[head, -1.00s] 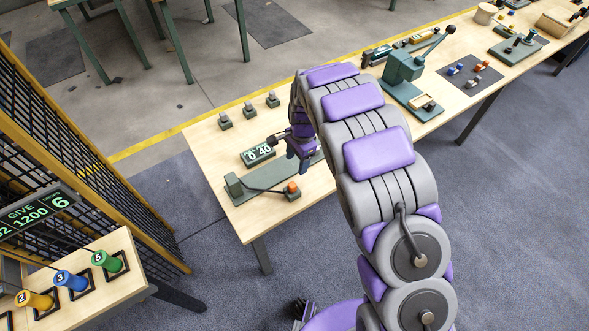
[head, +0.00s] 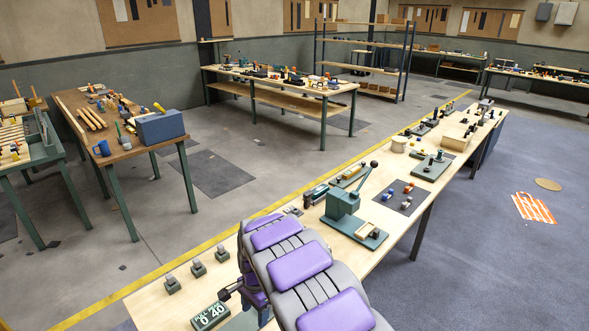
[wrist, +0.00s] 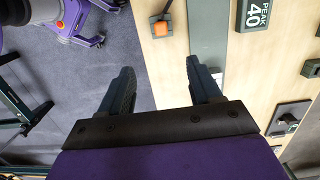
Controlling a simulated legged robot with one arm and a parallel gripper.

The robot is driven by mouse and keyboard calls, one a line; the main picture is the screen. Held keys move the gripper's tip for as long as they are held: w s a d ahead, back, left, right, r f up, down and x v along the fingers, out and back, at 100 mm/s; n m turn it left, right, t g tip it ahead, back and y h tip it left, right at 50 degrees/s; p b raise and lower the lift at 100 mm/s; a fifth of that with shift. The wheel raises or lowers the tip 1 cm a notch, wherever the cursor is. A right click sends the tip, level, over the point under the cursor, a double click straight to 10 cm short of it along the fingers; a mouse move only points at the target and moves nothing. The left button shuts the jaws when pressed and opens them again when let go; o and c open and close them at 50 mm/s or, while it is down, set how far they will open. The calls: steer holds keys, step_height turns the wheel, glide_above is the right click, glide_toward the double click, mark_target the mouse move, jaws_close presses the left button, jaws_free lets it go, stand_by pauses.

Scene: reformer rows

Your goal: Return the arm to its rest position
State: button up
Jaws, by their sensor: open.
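My arm, grey with purple pads, rises from the bottom of the head view and bends down toward the near end of the long workbench (head: 150,301). My gripper (wrist: 162,80) shows in the wrist view with its two dark fingers spread apart and nothing between them. It is over the bench's edge, close to a grey-green plate (wrist: 232,65) and an orange button block (wrist: 161,27).
A display reading 40 (head: 211,316) and several small grey blocks (head: 197,268) are near the arm. A green lever press (head: 342,212) stands farther along the bench. Other tables, such as a brown one (head: 78,101), stand at the left. The blue floor (head: 480,230) at right is mostly clear.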

steer(key=s+d+r+n, duration=0.1)
steer(key=s+d+r, duration=0.4)
steer(key=d+r, duration=0.3)
steer(key=s+d+r+n, duration=0.2)
steer(key=s+d+r, duration=0.4)
steer(key=d, duration=0.4)
steer(key=s+d+r+n, duration=0.1)
steer(key=s+d, duration=0.2)
steer(key=s, duration=0.5)
steer(key=s+d+r+n+b, duration=0.1)
steer(key=s+d, duration=0.3)
steer(key=s, duration=0.4)
steer(key=s+d+r+n, duration=0.3)
steer(key=s+d, duration=0.1)
steer(key=s, duration=0.4)
steer(key=shift+s+g+h, duration=0.15)
steer(key=shift+g+h, duration=0.15)
steer(key=shift+h, duration=0.1)
